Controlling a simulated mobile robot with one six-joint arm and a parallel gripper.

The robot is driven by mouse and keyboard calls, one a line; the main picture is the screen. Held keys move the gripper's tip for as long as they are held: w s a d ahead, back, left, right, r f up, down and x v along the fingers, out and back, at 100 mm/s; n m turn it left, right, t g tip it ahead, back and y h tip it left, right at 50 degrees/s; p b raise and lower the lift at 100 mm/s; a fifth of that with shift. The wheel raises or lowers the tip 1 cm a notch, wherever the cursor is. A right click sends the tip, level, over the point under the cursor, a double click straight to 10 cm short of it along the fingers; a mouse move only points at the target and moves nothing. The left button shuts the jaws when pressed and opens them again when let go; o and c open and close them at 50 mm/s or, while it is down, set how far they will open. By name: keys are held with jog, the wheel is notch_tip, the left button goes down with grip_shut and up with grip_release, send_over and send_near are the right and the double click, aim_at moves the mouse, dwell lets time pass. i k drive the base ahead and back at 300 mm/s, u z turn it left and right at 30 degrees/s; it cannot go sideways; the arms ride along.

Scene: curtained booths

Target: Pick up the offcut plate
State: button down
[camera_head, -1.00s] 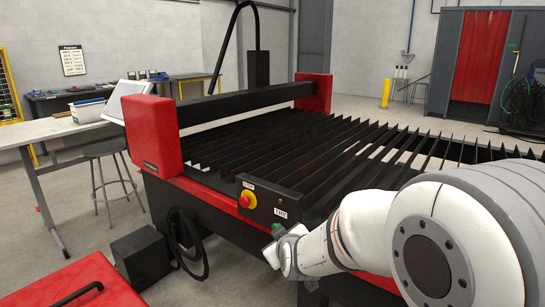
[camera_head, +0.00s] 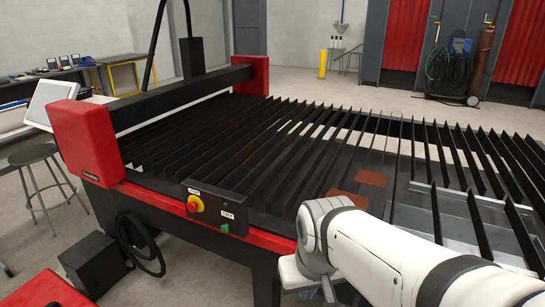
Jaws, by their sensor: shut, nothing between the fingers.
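Two flat, rust-brown plates lie low among the dark slats of the cutting table, just beyond my arm. The farther rust-brown plate (camera_head: 371,178) shows most of its face. The nearer rust-brown plate (camera_head: 347,199) is partly covered by my white wrist. A larger grey metal sheet (camera_head: 461,222) lies to the right, crossed by slats and partly hidden by my arm. I cannot tell which of these is the offcut plate. My arm reaches in from the lower right, and its wrist hangs over the table's front edge. My gripper's fingers cannot be made out.
The cutting table's red front rail (camera_head: 160,200) carries a control box (camera_head: 215,205) left of my wrist. A black gantry (camera_head: 185,95) spans the slats. A stool (camera_head: 40,175) and a dark box (camera_head: 95,262) stand left. Open floor lies behind the table.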

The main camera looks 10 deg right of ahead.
aim_at(359, 201)
jog(key=k, duration=0.35)
jog(key=z, duration=0.75)
jog(key=i, duration=1.05)
jog(key=u, duration=0.05)
